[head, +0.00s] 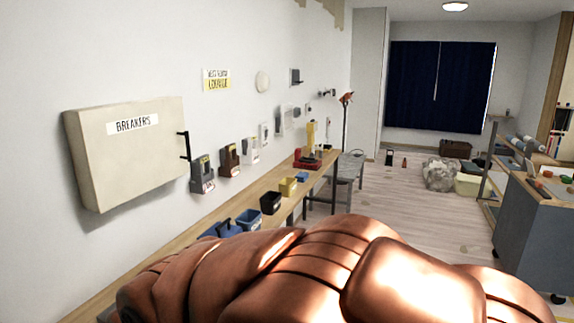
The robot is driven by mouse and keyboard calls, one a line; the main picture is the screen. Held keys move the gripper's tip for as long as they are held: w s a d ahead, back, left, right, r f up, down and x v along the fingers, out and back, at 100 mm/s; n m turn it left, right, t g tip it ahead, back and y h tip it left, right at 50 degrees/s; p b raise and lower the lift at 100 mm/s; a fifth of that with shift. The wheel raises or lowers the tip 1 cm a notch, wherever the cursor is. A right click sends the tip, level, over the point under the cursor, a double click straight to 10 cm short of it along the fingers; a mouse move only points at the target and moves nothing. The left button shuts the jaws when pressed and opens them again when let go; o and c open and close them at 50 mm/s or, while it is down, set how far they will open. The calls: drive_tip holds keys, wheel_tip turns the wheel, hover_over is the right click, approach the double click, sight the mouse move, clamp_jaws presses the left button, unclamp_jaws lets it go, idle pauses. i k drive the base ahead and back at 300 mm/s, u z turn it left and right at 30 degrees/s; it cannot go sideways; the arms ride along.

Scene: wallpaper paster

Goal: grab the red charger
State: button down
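A dark red-brown wall unit (229,159) hangs on the left wall, in a row of similar units beside the breaker box. A brighter red object (307,160) sits on the far part of the wall bench, with a yellow upright thing (311,135) at it. Both are small, and I cannot tell for certain which one is the red charger. A large copper-coloured segmented shape fills the bottom of the head view and looks like my own arm. My gripper and its fingers do not show.
The narrow wooden bench (257,189) runs along the left wall, holding a black bin (270,203), a yellow bin (288,187) and blue items. A breaker box (130,150) juts from the wall. A grey cabinet (540,230) stands right. Floor between (400,195) is mostly clear.

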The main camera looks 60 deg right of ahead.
sight(307, 163)
drive_tip(key=z, duration=2.95)
drive_tip(key=k, duration=1.25)
drive_tip(key=z, duration=1)
drive_tip(key=i, duration=1.05)
drive_tip(key=u, duration=0.3)
drive_tip(key=i, duration=1.95)
drive_tip(key=u, duration=0.35)
drive_tip(key=i, duration=1.8)
drive_tip(key=u, duration=0.5)
drive_tip(key=i, duration=1.7)
drive_tip(key=u, duration=0.45)
